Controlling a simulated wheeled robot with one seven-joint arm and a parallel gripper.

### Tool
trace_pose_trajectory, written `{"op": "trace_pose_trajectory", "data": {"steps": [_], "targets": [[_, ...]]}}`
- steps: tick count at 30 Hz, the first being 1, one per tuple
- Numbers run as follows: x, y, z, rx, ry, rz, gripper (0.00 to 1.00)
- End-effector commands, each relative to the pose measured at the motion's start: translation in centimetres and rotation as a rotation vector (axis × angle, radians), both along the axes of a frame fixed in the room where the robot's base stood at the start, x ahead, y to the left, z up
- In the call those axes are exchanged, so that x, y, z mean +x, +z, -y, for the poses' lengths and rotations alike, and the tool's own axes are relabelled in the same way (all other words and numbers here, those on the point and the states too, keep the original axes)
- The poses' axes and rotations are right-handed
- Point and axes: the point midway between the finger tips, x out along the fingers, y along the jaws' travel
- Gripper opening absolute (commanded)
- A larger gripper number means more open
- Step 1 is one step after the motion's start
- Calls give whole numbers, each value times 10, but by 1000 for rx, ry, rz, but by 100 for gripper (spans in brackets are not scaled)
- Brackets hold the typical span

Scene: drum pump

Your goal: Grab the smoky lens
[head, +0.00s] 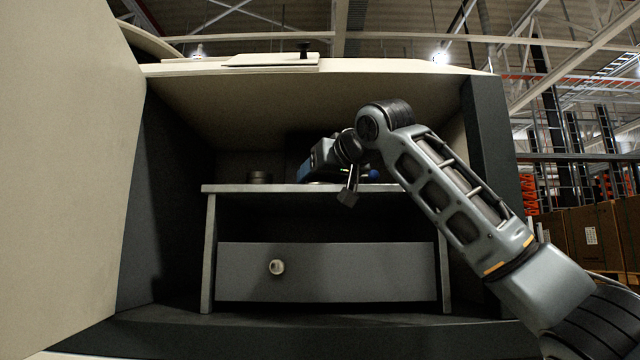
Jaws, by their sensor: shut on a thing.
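My gripper (322,162) is over the grey shelf top (230,188) inside the cabinet, low near its surface. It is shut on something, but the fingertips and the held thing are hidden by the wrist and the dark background. I cannot make out a smoky lens for certain in this view. A small dark squat round thing (259,177) stands on the shelf, left of my gripper and apart from it.
A blue ball-like knob (374,174) shows right of my gripper. Below the shelf top is a closed drawer (350,272) with a round pale knob (276,267). The cabinet's side wall (490,150) stands close to my arm. A flat board (270,60) lies on the cabinet top.

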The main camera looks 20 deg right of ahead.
Motion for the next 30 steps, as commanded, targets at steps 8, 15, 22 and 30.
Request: {"op": "trace_pose_trajectory", "data": {"steps": [8, 15, 22, 30], "targets": [[0, 0, 0, 0, 0, 1, 27], [0, 2, 0, 0, 0, 1, 27], [0, 15, 0, 0, 0, 1, 27], [-11, 34, 2, 0, 1, 2, 27]]}}
